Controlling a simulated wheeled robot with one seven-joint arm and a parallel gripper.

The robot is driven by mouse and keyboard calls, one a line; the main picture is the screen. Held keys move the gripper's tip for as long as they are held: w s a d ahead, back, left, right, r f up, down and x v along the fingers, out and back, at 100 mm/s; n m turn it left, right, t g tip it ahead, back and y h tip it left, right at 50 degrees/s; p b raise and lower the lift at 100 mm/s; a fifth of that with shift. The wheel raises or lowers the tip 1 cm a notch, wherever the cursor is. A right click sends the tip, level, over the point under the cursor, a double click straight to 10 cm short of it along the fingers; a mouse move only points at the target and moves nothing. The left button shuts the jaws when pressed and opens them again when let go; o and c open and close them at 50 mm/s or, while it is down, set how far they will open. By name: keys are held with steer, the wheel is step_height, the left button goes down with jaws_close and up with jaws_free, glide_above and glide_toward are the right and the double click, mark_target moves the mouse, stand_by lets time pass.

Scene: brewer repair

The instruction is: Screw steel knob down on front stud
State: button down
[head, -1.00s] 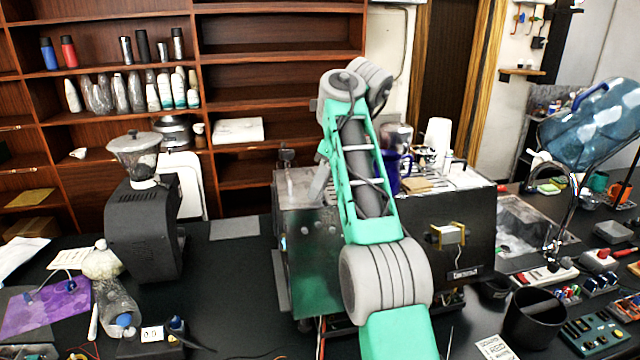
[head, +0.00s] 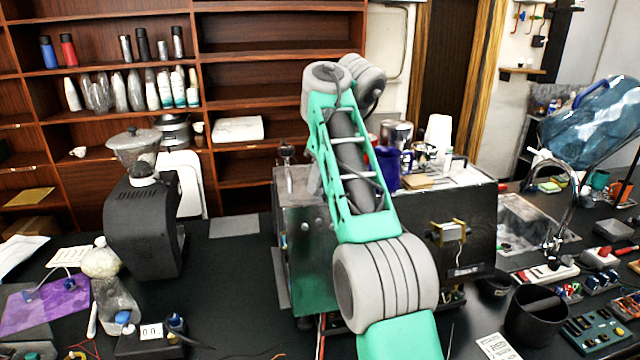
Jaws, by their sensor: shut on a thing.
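The brewer (head: 310,250) is a steel box with a dark panel on its right side, standing on the black counter. My raised green and grey arm crosses in front of it and covers its middle. My gripper is not visible; it is hidden behind my arm. I cannot make out the steel knob or the front stud. A small metal fitting (head: 286,153) stands up at the brewer's back left top; I cannot tell what it is. A small block in a yellow bracket (head: 449,232) is on the dark panel.
A blue pitcher (head: 388,168) and a silver canister (head: 396,133) are right of my arm on top. A black grinder (head: 145,225) stands left. A black cup (head: 535,318) and a sink (head: 530,222) are right. The counter between grinder and brewer is mostly clear.

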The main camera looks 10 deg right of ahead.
steer(key=c, duration=0.8)
jaws_free()
steer(key=shift+r, duration=0.1)
step_height(320, 180, up, 5)
steer(key=p, duration=0.5)
steer(key=shift+r, duration=0.95)
